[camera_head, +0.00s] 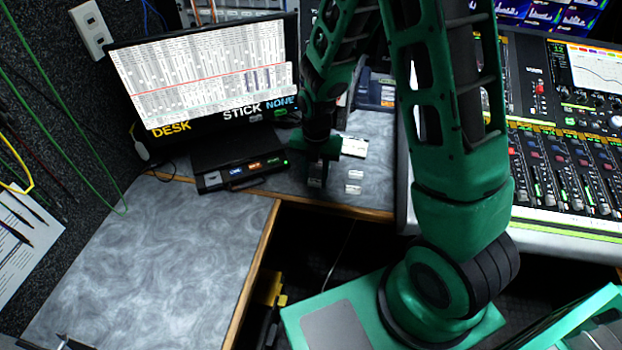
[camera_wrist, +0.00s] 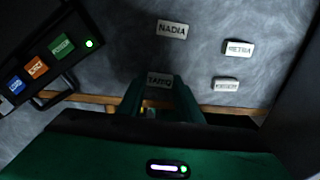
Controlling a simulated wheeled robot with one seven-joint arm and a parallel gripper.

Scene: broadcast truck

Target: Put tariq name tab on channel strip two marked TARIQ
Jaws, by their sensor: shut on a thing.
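The Tariq name tab (camera_wrist: 160,81), a small pale tab with dark letters, sits between my fingertips in the wrist view. My gripper (camera_wrist: 160,88) is shut on it, close over the grey worktop near its wooden front edge. I cannot tell whether the tab touches the worktop. In the head view my gripper (camera_head: 316,178) points down just right of the black button box. The mixing console (camera_head: 560,150) with its channel strips stands at the right. I cannot read a TARIQ mark there, and my arm hides part of its left side.
A NADIA tab (camera_wrist: 172,29) and two other tabs (camera_wrist: 239,47) (camera_wrist: 226,84) lie on the worktop near my gripper. The button box (camera_head: 242,172) stands close by, before a monitor (camera_head: 205,80). A dark gap lies below the worktop edge. The left worktop (camera_head: 150,260) is mostly clear.

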